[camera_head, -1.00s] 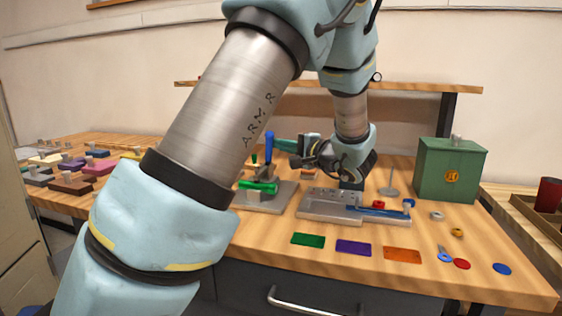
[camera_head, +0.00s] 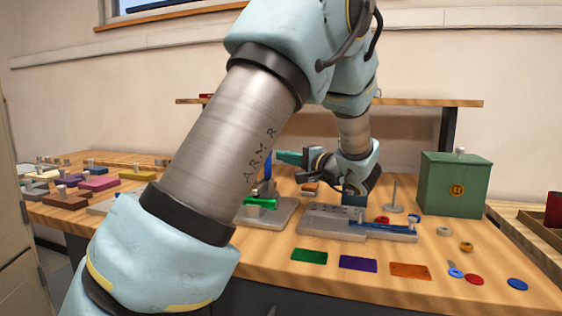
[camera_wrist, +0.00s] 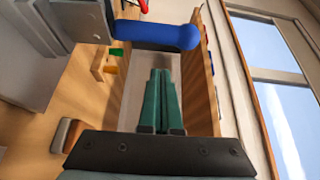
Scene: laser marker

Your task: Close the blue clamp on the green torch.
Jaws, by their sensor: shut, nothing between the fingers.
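The green torch (camera_head: 261,202) lies on a grey fixture plate on the bench, partly hidden behind my arm. The clamp's blue handle (camera_head: 267,167) stands upright above it, also partly hidden by my arm. In the wrist view the blue handle (camera_wrist: 165,37) shows large with a rounded end, joined to a grey metal block. My gripper (camera_head: 280,155) has teal fingers and is shut and empty, just right of the handle's upper end. In the wrist view the fingertips (camera_wrist: 161,71) lie close together below the handle in the picture, and look apart from it. The torch is not identifiable there.
A grey fixture (camera_head: 330,219) with a blue-handled part stands right of the torch. A green box (camera_head: 454,184) is at the back right. Green, purple and orange mats (camera_head: 358,264) lie along the front. Several coloured blocks (camera_head: 97,184) are at the left. A shelf (camera_head: 420,103) runs behind.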

